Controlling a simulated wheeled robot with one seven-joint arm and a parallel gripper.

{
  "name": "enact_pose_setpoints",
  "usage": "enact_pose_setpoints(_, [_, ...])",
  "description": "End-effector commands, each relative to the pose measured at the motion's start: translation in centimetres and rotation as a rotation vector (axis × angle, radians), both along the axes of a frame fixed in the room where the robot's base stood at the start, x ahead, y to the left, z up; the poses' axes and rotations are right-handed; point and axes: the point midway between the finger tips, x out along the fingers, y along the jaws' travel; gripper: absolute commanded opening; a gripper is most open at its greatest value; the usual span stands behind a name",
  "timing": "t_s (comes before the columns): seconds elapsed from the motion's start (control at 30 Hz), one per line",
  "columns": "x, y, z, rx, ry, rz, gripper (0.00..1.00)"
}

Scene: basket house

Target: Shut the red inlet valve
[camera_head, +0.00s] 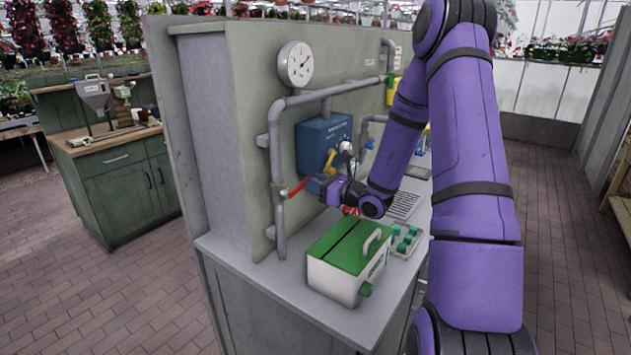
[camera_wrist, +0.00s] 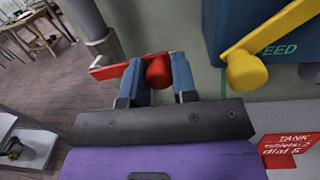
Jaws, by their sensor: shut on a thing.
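The red inlet valve lever (camera_head: 292,189) sits on the grey vertical pipe (camera_head: 275,165) at the left of the panel. It sticks out to the right, across the pipe. My gripper (camera_head: 316,186) is at the lever's outer end. In the wrist view, my gripper (camera_wrist: 158,72) has its two blue-grey fingers on either side of the lever's round red knob (camera_wrist: 158,70). The red bar (camera_wrist: 110,71) runs left from the knob behind the left finger to the pipe. The valve body is hard to make out in the head view.
A white case with a green lid (camera_head: 343,246) stands on the counter below. A red card (camera_wrist: 291,149) shows at lower right in the wrist view. A gauge (camera_head: 296,64) is above.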

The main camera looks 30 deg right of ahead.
Motion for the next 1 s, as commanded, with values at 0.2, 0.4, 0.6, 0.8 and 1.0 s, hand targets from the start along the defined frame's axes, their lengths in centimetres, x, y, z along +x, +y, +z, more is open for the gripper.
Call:
enact_pose_setpoints(0.2, [0.0,0.0,-1.3,0.144,0.053,0.0,0.0])
enact_pose_setpoints(0.4, [0.0,0.0,-1.4,0.161,0.06,0.001,0.0])
enact_pose_setpoints(0.6, [0.0,0.0,-1.5,0.16,0.061,0.001,0.42])
enact_pose_setpoints(0.8, [0.0,-0.1,-1.4,0.16,0.059,0.001,0.51])
enact_pose_setpoints(1.0, [-0.4,-0.3,-1.4,0.159,0.059,0.0,0.51])
